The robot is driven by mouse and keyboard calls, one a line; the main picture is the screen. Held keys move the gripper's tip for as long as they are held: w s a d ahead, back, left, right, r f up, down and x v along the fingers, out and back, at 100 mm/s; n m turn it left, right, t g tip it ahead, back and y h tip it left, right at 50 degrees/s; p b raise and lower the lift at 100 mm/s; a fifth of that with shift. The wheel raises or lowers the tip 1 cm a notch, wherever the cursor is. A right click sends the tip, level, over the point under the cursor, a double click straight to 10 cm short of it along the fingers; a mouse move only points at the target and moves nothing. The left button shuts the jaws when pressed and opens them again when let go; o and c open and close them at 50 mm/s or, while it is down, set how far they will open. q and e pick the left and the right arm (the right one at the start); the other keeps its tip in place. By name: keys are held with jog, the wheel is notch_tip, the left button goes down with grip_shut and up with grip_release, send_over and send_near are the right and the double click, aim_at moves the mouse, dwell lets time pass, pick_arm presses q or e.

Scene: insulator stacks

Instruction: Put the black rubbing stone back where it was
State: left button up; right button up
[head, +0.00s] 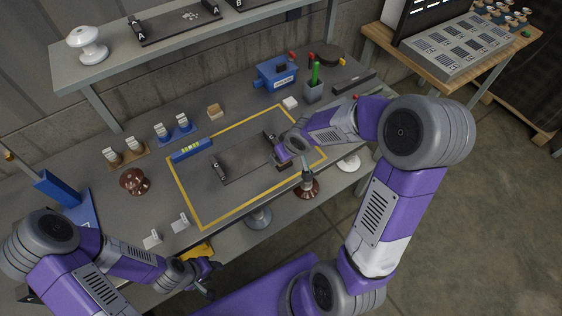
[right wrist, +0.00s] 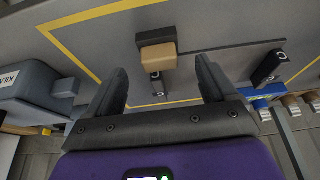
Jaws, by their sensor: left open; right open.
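A small black block (right wrist: 154,37), which looks like the rubbing stone, shows beyond my right fingertips in the right wrist view. A tan part or block (right wrist: 158,57) adjoins it; I cannot tell whether they are one piece. In the head view the dark block (head: 284,164) sits inside the yellow outline, partly hidden by my right gripper (head: 286,150). The right gripper is open, with nothing held between its fingers (right wrist: 163,78). My left gripper (head: 208,278) is open and empty at the table's front edge.
Two black lettered holders (head: 218,167) (head: 268,136) stand inside the yellow outline. A spirit level (head: 192,150) lies on its left part. A brown insulator (head: 307,187) stands close to my right gripper. A blue vise (head: 275,74) and a grey cup (head: 314,91) stand behind.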

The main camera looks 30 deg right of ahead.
jog(key=b+x, duration=0.2)
jog(key=x, duration=0.1)
jog(key=shift+f, duration=0.45)
jog(key=shift+w+f+b, duration=0.15)
jog(key=shift+b, duration=0.15)
jog(key=shift+c, duration=0.6)
jog(key=c, duration=1.2)
jog(key=shift+r, duration=0.3)
